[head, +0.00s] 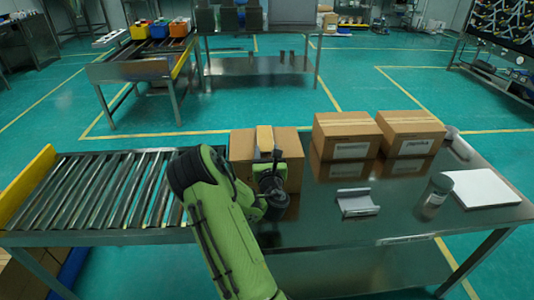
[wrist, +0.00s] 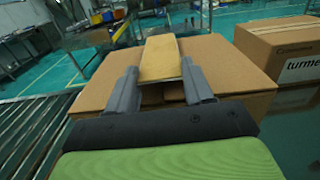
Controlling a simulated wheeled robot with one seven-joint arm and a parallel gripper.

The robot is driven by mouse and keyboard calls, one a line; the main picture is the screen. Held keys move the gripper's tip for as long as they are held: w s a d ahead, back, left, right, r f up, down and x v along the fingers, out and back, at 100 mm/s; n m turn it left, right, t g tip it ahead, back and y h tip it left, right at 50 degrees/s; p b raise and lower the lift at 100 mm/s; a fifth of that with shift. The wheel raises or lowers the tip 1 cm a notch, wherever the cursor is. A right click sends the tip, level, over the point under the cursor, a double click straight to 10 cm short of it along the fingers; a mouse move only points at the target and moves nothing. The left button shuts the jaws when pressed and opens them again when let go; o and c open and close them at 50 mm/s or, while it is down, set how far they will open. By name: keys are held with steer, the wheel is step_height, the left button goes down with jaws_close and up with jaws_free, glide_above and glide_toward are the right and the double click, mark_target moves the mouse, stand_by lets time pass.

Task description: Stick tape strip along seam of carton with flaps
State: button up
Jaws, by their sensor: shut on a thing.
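The brown carton (head: 240,147) stands at the left end of the steel table, beside the roller conveyor; its top also fills the middle of the wrist view (wrist: 215,60). My gripper (wrist: 160,82) is shut on the tan tape strip (wrist: 160,58), with one grey finger at each side of it. The strip points away from me over the carton's top, and it shows in the head view (head: 265,138). I cannot tell whether it touches the carton.
Two closed cartons (head: 346,134) (head: 411,130) stand to the right. A grey metal holder (head: 356,202), a jar (head: 435,197) and a white pad (head: 483,188) lie or stand further right on the table. The roller conveyor (head: 110,190) is empty.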

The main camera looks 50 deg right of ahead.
steer(key=o, duration=1.1)
steer(key=shift+c, duration=0.2)
step_height(320, 180, up, 8)
steer(key=p, duration=0.8)
stand_by(0.4)
